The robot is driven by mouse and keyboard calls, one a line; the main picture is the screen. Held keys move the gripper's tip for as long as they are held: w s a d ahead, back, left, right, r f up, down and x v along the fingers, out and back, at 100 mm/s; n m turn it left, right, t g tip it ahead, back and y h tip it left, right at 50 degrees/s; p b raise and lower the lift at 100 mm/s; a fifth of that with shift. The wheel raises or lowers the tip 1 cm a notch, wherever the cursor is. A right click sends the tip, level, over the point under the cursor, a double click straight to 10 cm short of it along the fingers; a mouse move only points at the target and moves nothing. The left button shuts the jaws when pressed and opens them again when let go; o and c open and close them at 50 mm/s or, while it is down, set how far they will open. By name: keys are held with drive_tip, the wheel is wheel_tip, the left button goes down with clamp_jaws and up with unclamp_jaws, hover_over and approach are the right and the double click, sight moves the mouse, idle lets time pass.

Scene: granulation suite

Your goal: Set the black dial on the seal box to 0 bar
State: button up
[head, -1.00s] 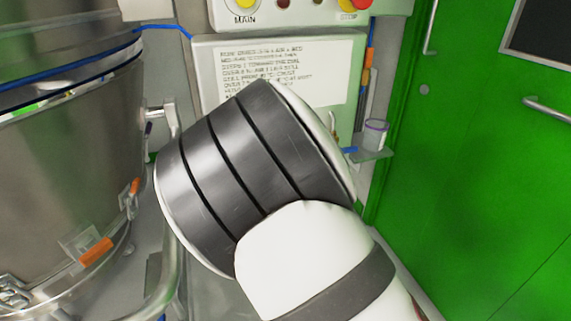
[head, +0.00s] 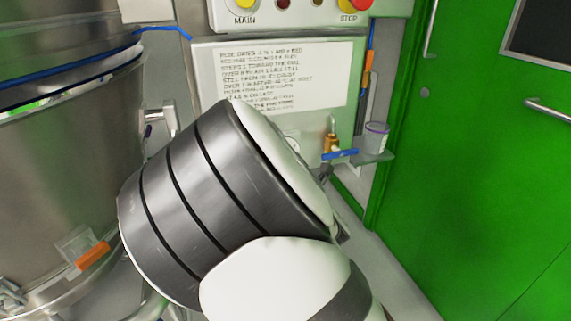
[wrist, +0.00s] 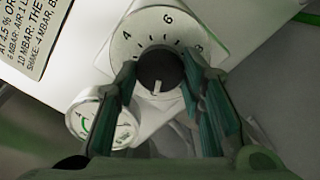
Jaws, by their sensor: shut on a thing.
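The black dial (wrist: 158,72) sits on a round white scale plate (wrist: 124,46) in the wrist view. The numerals 4, 6 and 8 show around its upper and right part. The dial's white mark points down in the picture, away from the 4 and 6. I cannot read a numeral at the mark. My gripper (wrist: 160,80) has one dark green finger on each side of the dial and is shut on it. In the head view my arm hides the dial and the gripper. The seal box (head: 205,62) is pale, with a printed notice (head: 285,75).
A small round gauge (wrist: 100,122) sits just below left of the dial. A brass valve with a blue handle (head: 340,154) and a clear cup (head: 376,138) are right of the box. A large steel vessel (head: 70,170) stands left, a green door (head: 480,180) right.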

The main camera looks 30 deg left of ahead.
drive_tip(key=o, duration=1.1)
drive_tip(key=shift+o, duration=0.2)
drive_tip(key=v, duration=1.2)
